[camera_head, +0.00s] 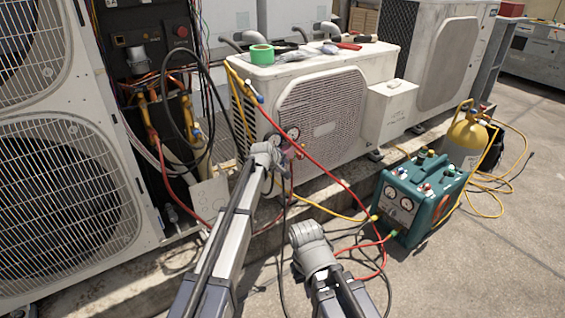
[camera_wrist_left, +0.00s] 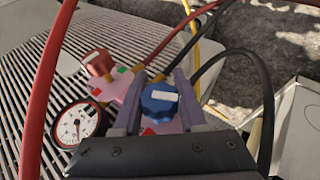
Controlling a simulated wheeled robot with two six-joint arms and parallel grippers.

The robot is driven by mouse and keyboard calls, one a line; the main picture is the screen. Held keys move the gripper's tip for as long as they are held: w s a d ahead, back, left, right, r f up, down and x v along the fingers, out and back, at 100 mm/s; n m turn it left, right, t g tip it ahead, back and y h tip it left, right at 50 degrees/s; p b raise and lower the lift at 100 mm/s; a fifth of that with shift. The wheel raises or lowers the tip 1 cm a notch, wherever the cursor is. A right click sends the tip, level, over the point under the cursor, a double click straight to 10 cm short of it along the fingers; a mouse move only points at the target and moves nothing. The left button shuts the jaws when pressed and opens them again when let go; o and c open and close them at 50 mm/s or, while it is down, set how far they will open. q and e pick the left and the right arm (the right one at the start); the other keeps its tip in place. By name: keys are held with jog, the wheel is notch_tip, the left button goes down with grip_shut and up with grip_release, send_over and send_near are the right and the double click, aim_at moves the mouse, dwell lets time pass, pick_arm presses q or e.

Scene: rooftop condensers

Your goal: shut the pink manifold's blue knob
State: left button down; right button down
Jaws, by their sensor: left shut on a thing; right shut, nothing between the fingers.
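The pink manifold (camera_wrist_left: 124,88) hangs in front of the grille of a white condenser. It also shows small in the head view (camera_head: 298,150), partly behind my left gripper (camera_head: 273,156). Its blue knob (camera_wrist_left: 160,103) sits between the two fingers of my left gripper (camera_wrist_left: 160,92), which is shut on it. The white bar on the knob lies nearly level in the left wrist view. A red knob (camera_wrist_left: 97,62) and a round gauge (camera_wrist_left: 78,123) are to its left. My right gripper (camera_head: 312,247) is shut and empty, low and apart from the manifold.
Red, yellow and black hoses run around the manifold; a red hose (camera_head: 335,181) curves down toward a teal recovery machine (camera_head: 415,200). A yellow cylinder (camera_head: 467,136) stands behind it. A green tape roll (camera_head: 262,54) sits on the white condenser (camera_head: 320,105). The right foreground floor is clear.

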dwell(0.3)
pick_arm(q)
jog(key=shift+c, duration=2.3)
grip_release()
jog(key=p+v, duration=0.5)
jog(key=v, duration=0.3)
jog(key=shift+p, duration=0.35)
